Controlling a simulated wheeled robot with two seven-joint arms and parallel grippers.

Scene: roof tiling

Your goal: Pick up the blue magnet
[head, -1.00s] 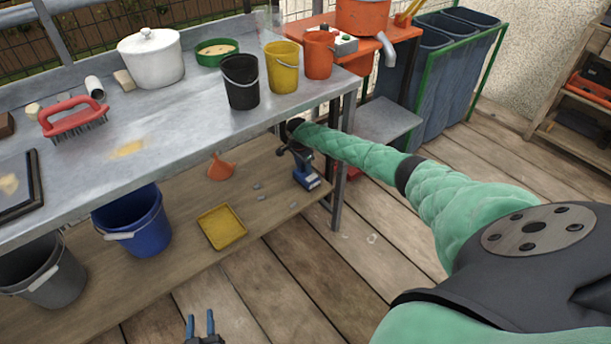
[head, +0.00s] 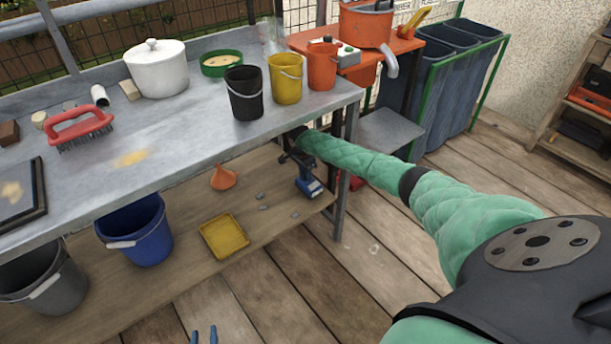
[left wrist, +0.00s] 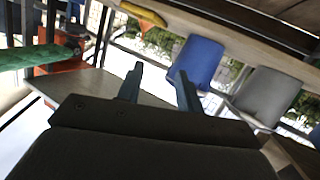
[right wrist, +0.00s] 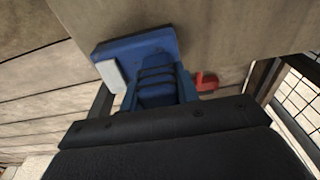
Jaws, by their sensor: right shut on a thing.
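The blue magnet (head: 309,188) is low under the right end of the metal bench, by the lower shelf. In the right wrist view it is a flat blue block (right wrist: 140,48) with a white patch on its side. My right gripper (head: 292,158) reaches under the bench top. In the right wrist view its fingers (right wrist: 160,90) are shut on the magnet. I cannot tell whether the magnet touches the shelf. My left gripper (head: 204,336) shows only its fingertips at the bottom edge. In the left wrist view (left wrist: 160,72) its fingers are apart and empty.
The bench top (head: 190,135) hangs above my right gripper, and a bench leg (head: 341,210) stands just right of the magnet. The lower shelf (head: 180,275) holds an orange funnel (head: 223,178), a yellow tray (head: 224,237) and a blue bucket (head: 136,232). Open floor lies in front.

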